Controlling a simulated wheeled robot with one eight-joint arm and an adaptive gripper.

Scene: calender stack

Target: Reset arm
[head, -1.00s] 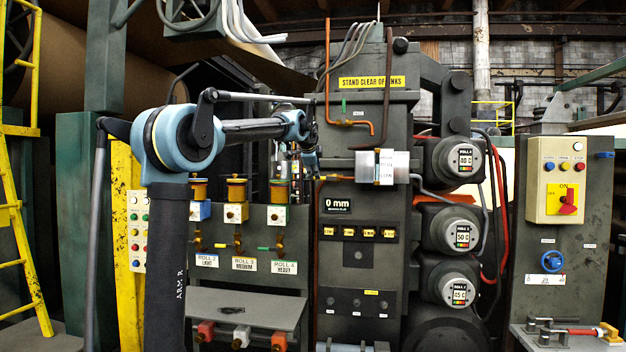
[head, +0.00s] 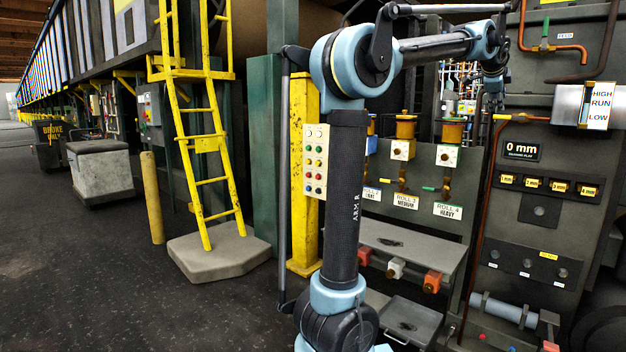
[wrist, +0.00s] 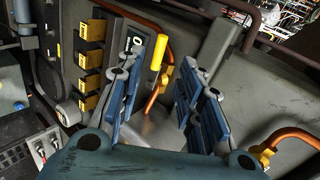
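My arm rises from the lower middle of the head view and bends right at a blue elbow joint. My gripper (head: 496,80) is at its far end, small and partly lost against the pipes behind it. In the wrist view my gripper's blue-padded fingers (wrist: 157,88) stand well apart, with nothing clasped between them. A yellow handle on an orange pipe (wrist: 160,54) shows beyond the gap between the fingers. I cannot tell how far off it is.
A grey machine panel with a HIGH RUN LOW plate (head: 598,106) stands right of the gripper. Roll valves (head: 404,150) and a button box (head: 315,160) stand behind the arm. A yellow ladder (head: 205,140) stands left. Floor at lower left (head: 90,260) is clear.

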